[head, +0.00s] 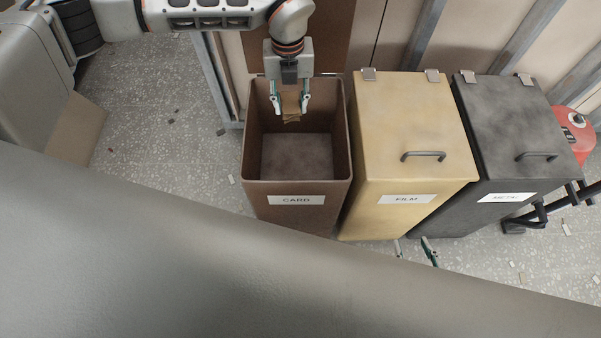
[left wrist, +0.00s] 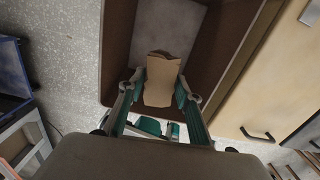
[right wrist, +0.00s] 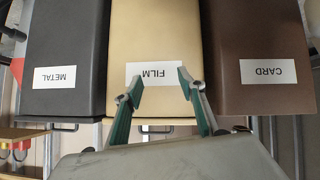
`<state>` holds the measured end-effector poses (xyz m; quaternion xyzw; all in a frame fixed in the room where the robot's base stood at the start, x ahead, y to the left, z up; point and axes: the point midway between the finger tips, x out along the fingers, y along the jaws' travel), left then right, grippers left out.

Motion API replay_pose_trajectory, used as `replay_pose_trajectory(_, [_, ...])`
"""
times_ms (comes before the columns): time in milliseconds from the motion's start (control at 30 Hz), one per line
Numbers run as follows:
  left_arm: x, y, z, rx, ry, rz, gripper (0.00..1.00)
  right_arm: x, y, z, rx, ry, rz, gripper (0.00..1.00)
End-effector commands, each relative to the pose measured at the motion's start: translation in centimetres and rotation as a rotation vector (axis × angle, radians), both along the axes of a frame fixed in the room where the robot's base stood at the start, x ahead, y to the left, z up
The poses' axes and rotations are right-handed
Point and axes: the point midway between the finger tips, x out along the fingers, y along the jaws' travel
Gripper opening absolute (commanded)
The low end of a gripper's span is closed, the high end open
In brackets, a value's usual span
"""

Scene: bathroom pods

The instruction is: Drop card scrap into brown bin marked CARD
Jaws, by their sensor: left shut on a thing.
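The brown bin (head: 297,187) marked CARD stands open, with its lid raised at the back and its floor bare. My left gripper (head: 290,102) is over the back part of the bin's opening, shut on the card scrap (head: 291,117), a small tan piece. In the left wrist view the card scrap (left wrist: 161,80) sits between both fingertips, with the brown bin (left wrist: 118,50) below it. My right gripper (right wrist: 155,88) is open and empty in front of the tan FILM bin. In the head view only its fingertips (head: 414,250) show.
The tan FILM bin (head: 412,120) and dark METAL bin (head: 510,120) stand to the right with lids shut. A red container (head: 575,130) is at the far right. Small scraps lie on the speckled floor (head: 180,120) at left. The CARD label (right wrist: 268,72) also shows in the right wrist view.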

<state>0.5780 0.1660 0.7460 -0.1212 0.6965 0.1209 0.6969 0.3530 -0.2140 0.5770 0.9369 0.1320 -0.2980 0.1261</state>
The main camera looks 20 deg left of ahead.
Motion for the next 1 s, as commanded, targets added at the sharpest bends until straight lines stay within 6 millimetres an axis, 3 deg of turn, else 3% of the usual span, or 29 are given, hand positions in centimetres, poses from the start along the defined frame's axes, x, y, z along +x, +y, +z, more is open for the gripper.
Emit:
replay_pose_trajectory(33, [-0.2,0.0,-1.5,-0.001,0.01,0.0,0.16,-0.4,-0.1,-1.1,-0.005,0.014,0.0,0.4])
replay_pose_trajectory(200, [-0.1,0.0,-2.9,0.0,0.006,-0.001,0.16,-0.3,-0.2,-1.6,-0.013,0.015,0.002,0.4])
replay_pose_trajectory(533, [0.0,0.0,-2.7,0.0,-0.001,-0.001,0.16,0.9,-0.1,-0.3,-0.011,-0.016,0.005,0.4])
replay_pose_trajectory(567, [0.0,0.0,-2.7,-0.001,-0.001,-0.001,0.36,0.9,-0.1,-0.3,-0.012,-0.016,0.005,0.4])
replay_pose_trajectory(633, [0.0,0.0,-2.7,0.0,-0.001,-0.001,0.53,0.8,-0.2,-0.4,-0.011,-0.015,0.006,0.4])
replay_pose_trajectory(1000, [0.0,0.0,-2.6,0.0,0.0,-0.001,0.53,0.3,0.0,-1.0,-0.011,-0.002,0.009,0.4])
